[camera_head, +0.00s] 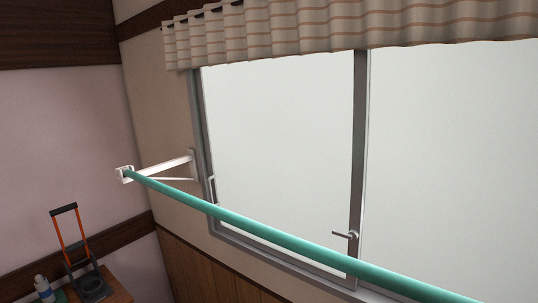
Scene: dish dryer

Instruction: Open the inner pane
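The window has a left pane (280,140) and a right pane (450,170), both pale and blank. A grey upright frame member (358,150) stands between them. A small lever latch (345,235) sits low on that member and points left. A slim upright pull handle (211,188) is on the left pane's left edge, close to the window's left frame (200,130). No open gap shows at that edge. I cannot tell for sure which pane is the inner one. My gripper is not in view.
A green pole (270,232) runs across in front of the window's lower part, held by a white wall bracket (165,168). A striped valance (350,25) covers the window top. An orange-handled cart (85,260) and a bottle (43,289) are at lower left.

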